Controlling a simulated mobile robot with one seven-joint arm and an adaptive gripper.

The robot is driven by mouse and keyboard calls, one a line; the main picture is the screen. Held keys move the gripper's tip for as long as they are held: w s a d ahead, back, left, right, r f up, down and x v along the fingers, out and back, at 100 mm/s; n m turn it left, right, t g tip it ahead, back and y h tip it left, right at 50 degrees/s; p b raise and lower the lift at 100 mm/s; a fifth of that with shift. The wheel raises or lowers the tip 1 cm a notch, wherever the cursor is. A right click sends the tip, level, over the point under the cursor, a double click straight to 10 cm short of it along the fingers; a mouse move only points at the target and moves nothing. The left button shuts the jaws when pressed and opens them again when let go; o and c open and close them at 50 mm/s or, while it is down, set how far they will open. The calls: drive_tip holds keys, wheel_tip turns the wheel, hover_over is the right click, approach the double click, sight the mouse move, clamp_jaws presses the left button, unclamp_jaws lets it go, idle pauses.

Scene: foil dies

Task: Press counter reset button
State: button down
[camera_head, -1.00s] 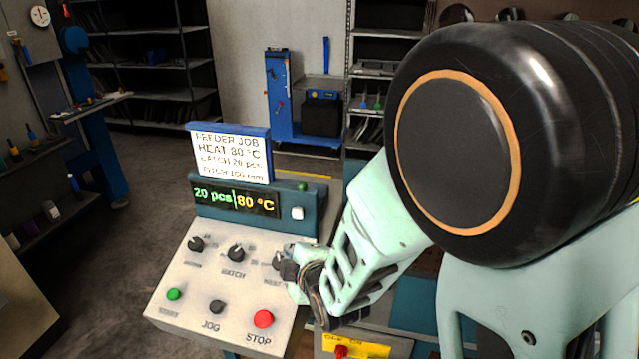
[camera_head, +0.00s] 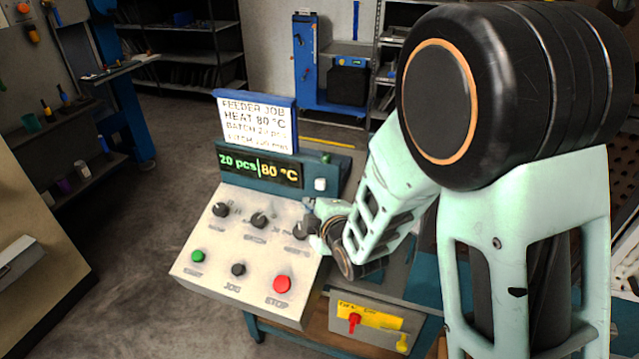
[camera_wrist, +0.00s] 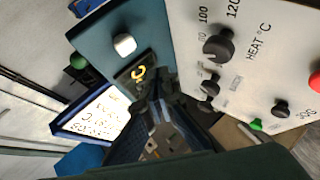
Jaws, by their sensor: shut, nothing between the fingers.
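A white square button (camera_head: 320,184) sits on the teal display housing, right of the lit display (camera_head: 260,168) reading "20 pcs | 80 °C". It is the only button beside that readout; no label is legible on it. In the wrist view the white button (camera_wrist: 124,44) is clear, to the left of and above my fingertips. My gripper (camera_wrist: 160,88) is shut and empty, with its fingers in front of the display. In the head view my gripper (camera_head: 312,218) is by the panel's upper right, near the HEAT knob, partly hidden by my wrist.
The sloped panel carries dark knobs (camera_head: 259,220), a green button (camera_head: 198,256), a dark JOG button (camera_head: 238,269) and a red STOP button (camera_head: 282,284). A job sign (camera_head: 256,122) stands behind the display. A yellow-labelled box (camera_head: 370,318) is at lower right.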

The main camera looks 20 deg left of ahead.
sight(321, 184)
drive_tip(key=shift+w+d+b, duration=0.2)
drive_tip(key=shift+w+b, duration=0.2)
drive_tip(key=shift+w, duration=1.6)
drive_tip(key=shift+w, duration=0.1)
drive_tip(key=shift+w+b, duration=0.35)
drive_tip(key=shift+b, duration=0.05)
drive_tip(key=shift+w+d+b, duration=0.1)
drive_tip(key=shift+w+b, duration=0.2)
drive_tip(key=shift+w, duration=0.25)
idle(0.4)
drive_tip(key=shift+s, duration=0.15)
idle(0.3)
drive_tip(key=shift+s+b, duration=0.6)
drive_tip(key=shift+s, duration=0.2)
